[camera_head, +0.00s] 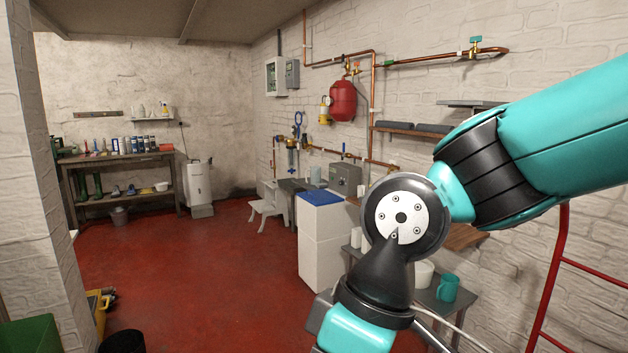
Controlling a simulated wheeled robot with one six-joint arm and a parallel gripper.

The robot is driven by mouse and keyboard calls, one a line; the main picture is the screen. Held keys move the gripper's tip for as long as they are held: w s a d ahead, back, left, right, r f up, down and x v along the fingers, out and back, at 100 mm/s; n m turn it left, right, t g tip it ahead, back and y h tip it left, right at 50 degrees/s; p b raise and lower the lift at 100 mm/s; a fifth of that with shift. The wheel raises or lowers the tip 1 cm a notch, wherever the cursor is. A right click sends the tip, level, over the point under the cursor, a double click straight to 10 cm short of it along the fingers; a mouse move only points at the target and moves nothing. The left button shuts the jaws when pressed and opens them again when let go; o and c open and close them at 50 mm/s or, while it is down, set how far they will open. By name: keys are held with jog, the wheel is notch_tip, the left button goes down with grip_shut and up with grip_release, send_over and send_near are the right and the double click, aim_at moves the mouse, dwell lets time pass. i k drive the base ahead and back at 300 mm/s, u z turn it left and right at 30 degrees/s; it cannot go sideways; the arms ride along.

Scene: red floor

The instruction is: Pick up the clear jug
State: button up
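I cannot pick out a clear jug for certain in the head view. Small pale vessels (139,112) stand on the wall shelf at the back left, too small to tell whether one is a clear jug. A teal mug or jug (447,288) stands on a low grey table at the right, and a white container (424,273) stands beside it, partly behind my arm. My arm crosses the right side of the view and bends down to the bottom edge. My gripper is not in view, and the arm hides part of the low table.
A workbench (118,158) with bottles and boots stands at the back left. A white cabinet with a blue top (320,198) and a step stool (268,208) stand mid-right. A red ladder rail (550,280) is at the right. The red floor (190,270) is clear in the middle.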

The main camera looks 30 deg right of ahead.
aim_at(315, 171)
jog(key=z, duration=0.4)
jog(key=k, duration=0.45)
jog(key=z, duration=0.5)
jog(key=i, duration=0.55)
jog(key=u, duration=0.7)
jog(key=i, duration=2.05)
jog(key=u, duration=0.55)
jog(key=i, duration=4.1)
jog(key=z, duration=0.3)
jog(key=i, duration=1.6)
jog(key=z, duration=1.5)
jog(key=i, duration=1.05)
jog(key=z, duration=1.3)
jog(key=i, duration=0.7)
jog(key=z, duration=0.2)
